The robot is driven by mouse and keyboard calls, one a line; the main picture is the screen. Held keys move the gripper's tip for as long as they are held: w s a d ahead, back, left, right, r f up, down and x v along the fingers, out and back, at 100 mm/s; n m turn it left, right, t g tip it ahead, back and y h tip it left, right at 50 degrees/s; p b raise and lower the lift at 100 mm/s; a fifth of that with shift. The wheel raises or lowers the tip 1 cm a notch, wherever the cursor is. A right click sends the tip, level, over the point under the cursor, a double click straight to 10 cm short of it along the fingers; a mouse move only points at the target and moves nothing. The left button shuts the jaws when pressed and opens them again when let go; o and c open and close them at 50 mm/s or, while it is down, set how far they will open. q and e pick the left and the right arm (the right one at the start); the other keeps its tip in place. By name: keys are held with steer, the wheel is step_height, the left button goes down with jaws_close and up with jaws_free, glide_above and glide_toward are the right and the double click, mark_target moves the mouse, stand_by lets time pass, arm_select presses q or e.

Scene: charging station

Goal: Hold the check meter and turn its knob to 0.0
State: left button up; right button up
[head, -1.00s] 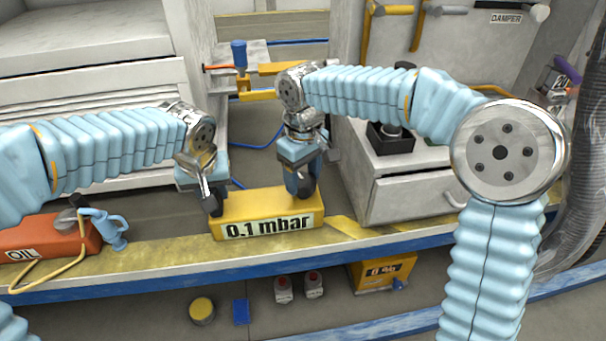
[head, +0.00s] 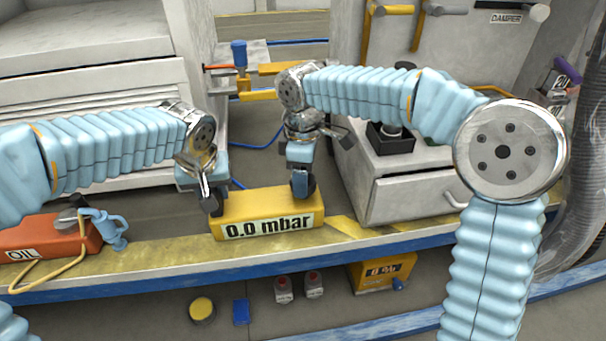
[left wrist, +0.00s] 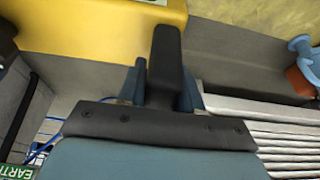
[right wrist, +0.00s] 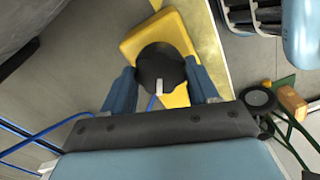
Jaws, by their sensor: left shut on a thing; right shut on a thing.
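The yellow check meter (head: 265,205) sits on the bench near its front edge, and its display reads 0.0 mbar. My left gripper (head: 214,203) is shut on the meter's left end. The left wrist view shows a dark finger against the yellow body (left wrist: 100,22). My right gripper (head: 302,188) points down at the top of the meter, towards its right end. In the right wrist view its fingers are shut on the dark round knob (right wrist: 158,68), which has a white mark. The knob is mostly hidden by the gripper in the head view.
A grey cabinet (head: 400,195) stands close on the right. A second yellow box (head: 380,272) and two small bottles are below the bench's front edge.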

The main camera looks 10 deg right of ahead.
arm_select(q)
steer(key=shift+a, duration=0.1)
arm_select(e)
steer(key=shift+d, duration=0.1)
steer(key=o, duration=1.1)
steer(key=shift+c, duration=0.2)
step_height(320, 180, up, 12)
arm_select(q)
steer(key=o, duration=1)
